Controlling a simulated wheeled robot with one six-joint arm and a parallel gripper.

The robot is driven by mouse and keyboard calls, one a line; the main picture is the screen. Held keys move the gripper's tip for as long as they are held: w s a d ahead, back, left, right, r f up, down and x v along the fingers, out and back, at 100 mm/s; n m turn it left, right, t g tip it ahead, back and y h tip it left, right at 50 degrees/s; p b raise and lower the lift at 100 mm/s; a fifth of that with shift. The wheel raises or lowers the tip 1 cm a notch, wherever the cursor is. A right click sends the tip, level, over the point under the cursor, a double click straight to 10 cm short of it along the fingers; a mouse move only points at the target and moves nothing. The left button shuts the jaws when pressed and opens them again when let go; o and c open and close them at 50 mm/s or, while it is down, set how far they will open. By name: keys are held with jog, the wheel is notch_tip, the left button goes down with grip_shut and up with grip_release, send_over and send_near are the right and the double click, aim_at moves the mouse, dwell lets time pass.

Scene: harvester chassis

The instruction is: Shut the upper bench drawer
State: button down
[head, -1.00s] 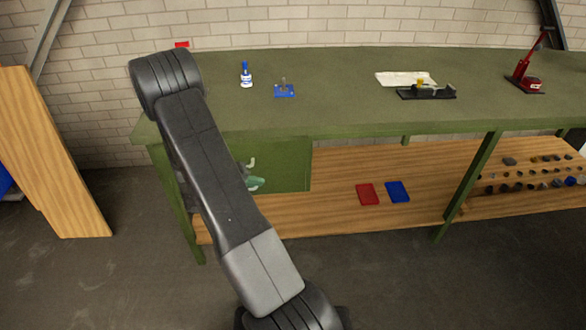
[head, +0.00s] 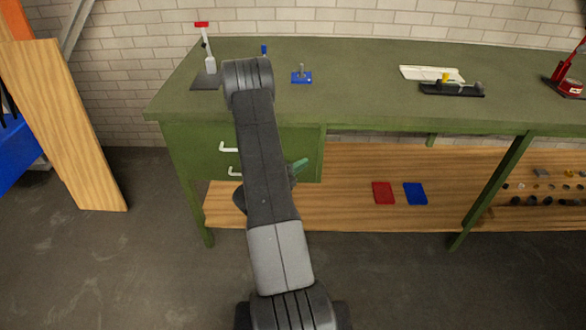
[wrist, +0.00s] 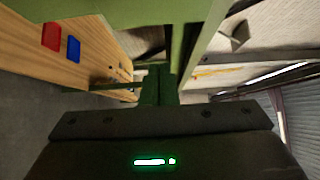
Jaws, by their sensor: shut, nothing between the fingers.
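The green bench drawer unit (head: 190,145) is at the bench's left end in the head view. It shows two pale handles, an upper one (head: 228,147) and a lower one (head: 234,171). My arm covers part of the drawer fronts, and I cannot tell how far the upper drawer stands out. My gripper (head: 300,165) shows its green fingertips just right of my arm, before the right part of the unit. In the wrist view the fingers (wrist: 158,86) are together and empty, close to a green panel (wrist: 130,14). Whether they touch it is unclear.
The bench top (head: 360,105) carries a blue fixture (head: 302,77), a black tool (head: 452,89) and a red jack (head: 568,82). Red (head: 383,193) and blue (head: 415,194) plates lie on the wooden shelf (head: 345,165). A wooden board (head: 70,130) leans at left. Floor in front is clear.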

aim_at(305, 144)
jog(key=w+d, duration=0.1)
jog(key=w, duration=0.1)
jog(key=w+d, duration=0.1)
jog(key=w, duration=0.1)
jog(key=w+d+p, duration=0.1)
jog(key=shift+w+d, duration=0.2)
jog(key=shift+w, duration=0.85)
jog(key=w, duration=0.2)
jog(key=w+b, duration=0.1)
jog(key=w, duration=0.1)
jog(key=shift+d+f, duration=0.1)
jog(key=shift+f, duration=0.1)
jog(key=shift+w+r+b, duration=0.2)
jog(key=shift+w+b, duration=0.05)
jog(key=shift+b, duration=0.05)
jog(key=shift+r, duration=0.2)
